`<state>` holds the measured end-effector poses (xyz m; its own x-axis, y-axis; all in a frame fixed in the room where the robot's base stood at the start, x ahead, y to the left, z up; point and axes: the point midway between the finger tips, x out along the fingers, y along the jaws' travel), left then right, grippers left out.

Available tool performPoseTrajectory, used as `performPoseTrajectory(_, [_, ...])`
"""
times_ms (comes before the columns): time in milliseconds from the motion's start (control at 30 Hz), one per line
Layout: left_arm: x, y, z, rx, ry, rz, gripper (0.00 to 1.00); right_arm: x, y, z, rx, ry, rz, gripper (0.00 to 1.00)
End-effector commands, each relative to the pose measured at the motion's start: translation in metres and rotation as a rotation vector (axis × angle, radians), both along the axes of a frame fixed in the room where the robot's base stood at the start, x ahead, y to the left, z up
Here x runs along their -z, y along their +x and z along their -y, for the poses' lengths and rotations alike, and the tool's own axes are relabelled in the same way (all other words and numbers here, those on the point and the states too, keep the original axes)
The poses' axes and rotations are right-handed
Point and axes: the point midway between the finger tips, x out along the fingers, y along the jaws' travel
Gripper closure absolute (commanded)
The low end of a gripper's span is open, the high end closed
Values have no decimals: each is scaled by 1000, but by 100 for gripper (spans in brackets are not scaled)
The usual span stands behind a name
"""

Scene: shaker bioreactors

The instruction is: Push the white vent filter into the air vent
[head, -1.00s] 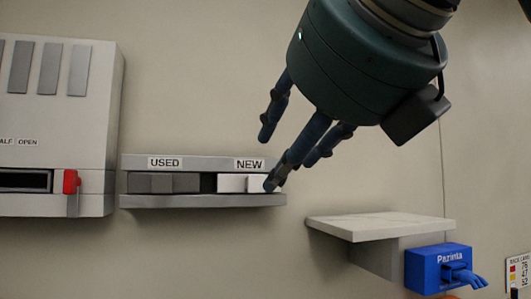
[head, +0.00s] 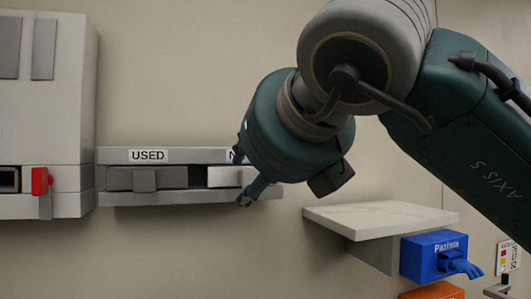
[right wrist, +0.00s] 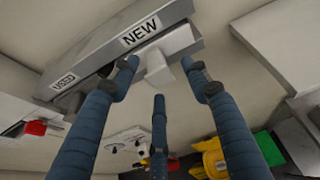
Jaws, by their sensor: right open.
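The white vent filter (head: 222,177) sits in the NEW end of the wall rack (head: 130,198). In the right wrist view its pale grip tab (right wrist: 158,72) sticks out between my fingers. My right gripper (head: 246,175) is at the rack's right end. In the right wrist view the right gripper (right wrist: 160,80) is open, with fingers on both sides of the tab and one below; contact is unclear. The air vent (head: 8,180) is a dark slot in the pale cabinet at the far left, partly cut off by the picture's edge. My left gripper is not in view.
A red latch (head: 41,181) is beside the vent. A white shelf (head: 385,216) and a blue glove box (head: 433,256) are at right.

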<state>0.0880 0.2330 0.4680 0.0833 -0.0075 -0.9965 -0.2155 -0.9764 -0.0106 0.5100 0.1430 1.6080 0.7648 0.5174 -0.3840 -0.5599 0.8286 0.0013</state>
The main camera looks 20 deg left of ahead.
Motion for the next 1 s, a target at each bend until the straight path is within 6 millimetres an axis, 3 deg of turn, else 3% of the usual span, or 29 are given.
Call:
performPoseTrajectory(133, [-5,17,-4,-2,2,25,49,2,4,-3,0,-1,1,53])
performPoseTrajectory(367, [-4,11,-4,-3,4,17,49,3,5,-3,0,-1,1,53])
performPoseTrajectory(600, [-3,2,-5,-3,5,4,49,3,5,-3,1,0,0,98])
performPoseTrajectory(1000, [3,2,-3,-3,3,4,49,3,1,1,4,1,1,98])
